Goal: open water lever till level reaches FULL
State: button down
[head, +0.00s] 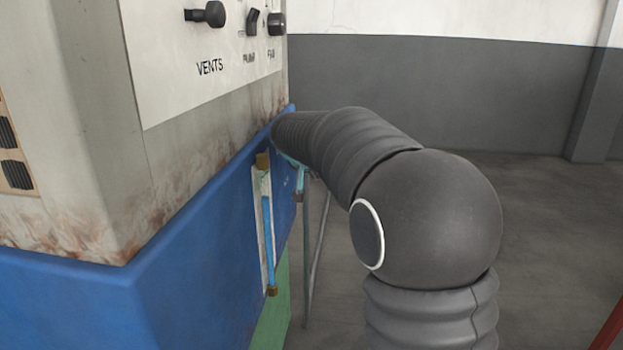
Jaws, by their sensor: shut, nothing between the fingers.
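A level gauge with a blue-filled tube (268,245) stands upright on the side of the blue cabinet base, between brass-coloured end fittings. The blue column shows along most of its visible length. Its markings are too small and oblique to read, so I cannot tell where FULL lies. A small teal-blue fitting (299,183) shows just right of the gauge, below my arm. I cannot tell whether it is the water lever. My dark grey arm reaches away along the cabinet's side, and its far end hides my gripper and what is near it.
The grey cabinet (185,180) with a blue base (150,300) fills the left. Its upper panel has a VENTS knob (208,14) and other switches. Thin metal legs or pipes (316,250) stand behind the gauge. Open grey floor (560,240) lies to the right.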

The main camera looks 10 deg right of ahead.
jog(key=shift+w+d+f+b, duration=0.15)
jog(key=shift+w+f+b, duration=0.2)
jog(key=shift+f+b, duration=0.05)
jog(key=shift+w, duration=0.1)
dwell(0.5)
jog(key=v, duration=1.1)
jog(key=s+n+g+y+p, duration=0.1)
jog(key=s+p, duration=0.1)
jog(key=s, duration=0.7)
jog(key=s+f+n+g+y+p, duration=0.1)
jog(key=s+f+n+y+p, duration=0.1)
jog(key=s, duration=1.1)
jog(key=s+a+f+n+y+p, duration=0.1)
jog(key=s+f+p, duration=0.3)
jog(key=s, duration=0.9)
notch_tip(320, 180, down, 4)
jog(key=shift+s+r+n+g+y, duration=0.25)
jog(key=shift+s+n+g+y, duration=0.15)
jog(key=shift+n, duration=0.1)
dwell(1.7)
